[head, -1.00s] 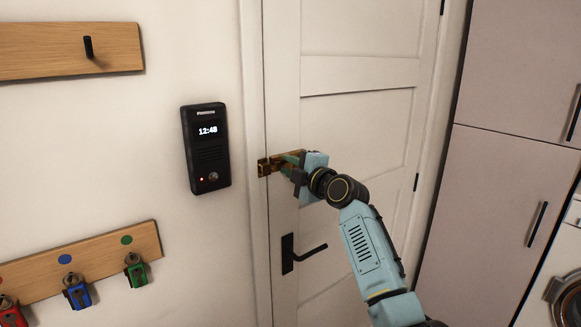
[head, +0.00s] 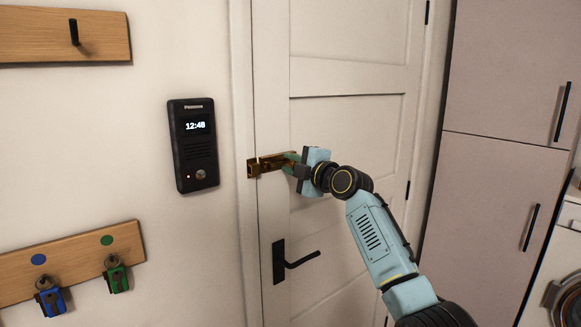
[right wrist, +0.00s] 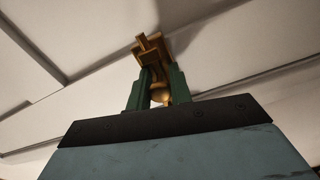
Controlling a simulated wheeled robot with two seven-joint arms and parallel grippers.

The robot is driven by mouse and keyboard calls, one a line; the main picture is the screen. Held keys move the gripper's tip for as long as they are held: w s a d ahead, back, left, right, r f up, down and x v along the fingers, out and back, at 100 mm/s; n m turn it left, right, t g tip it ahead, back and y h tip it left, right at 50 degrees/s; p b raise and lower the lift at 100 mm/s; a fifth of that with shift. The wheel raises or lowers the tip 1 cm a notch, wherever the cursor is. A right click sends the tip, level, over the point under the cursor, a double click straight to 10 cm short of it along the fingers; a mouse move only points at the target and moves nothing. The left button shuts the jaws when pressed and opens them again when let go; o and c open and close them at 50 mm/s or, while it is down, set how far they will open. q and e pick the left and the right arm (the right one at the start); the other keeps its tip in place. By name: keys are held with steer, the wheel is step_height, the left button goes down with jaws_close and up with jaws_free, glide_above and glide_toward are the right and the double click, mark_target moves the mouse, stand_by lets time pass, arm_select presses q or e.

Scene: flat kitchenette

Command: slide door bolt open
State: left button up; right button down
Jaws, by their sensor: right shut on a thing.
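A brass door bolt (head: 268,164) is mounted on the white door (head: 350,130) at its left edge, reaching toward the frame. My right gripper (head: 291,164) is at the bolt's right part, its green fingers shut on the bolt. In the right wrist view the two green fingers stand either side of the brass bolt's knob (right wrist: 160,95), and the brass bar (right wrist: 150,45) extends beyond them. The fingers and gripper body hide part of the bolt in the head view. My left gripper is not in view.
A black lever handle (head: 290,259) is below the bolt. A black intercom (head: 193,145) is on the wall to the left, above a wooden key rack (head: 70,262). Tall cabinets (head: 500,130) stand right of the door.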

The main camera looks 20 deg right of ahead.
steer(key=c, duration=1.6)
jaws_free()
steer(key=shift+d+r, duration=0.1)
steer(key=shift+d, duration=0.15)
steer(key=o, duration=0.3)
steer(key=shift+w+d, duration=0.1)
steer(key=shift+s+d+f, duration=0.15)
steer(key=shift+s+f, duration=0.05)
steer(key=shift+s, duration=0.4)
steer(key=b+v, duration=0.2)
steer(key=v, duration=1)
steer(key=shift+s+r, duration=0.1)
steer(key=shift+r, duration=0.05)
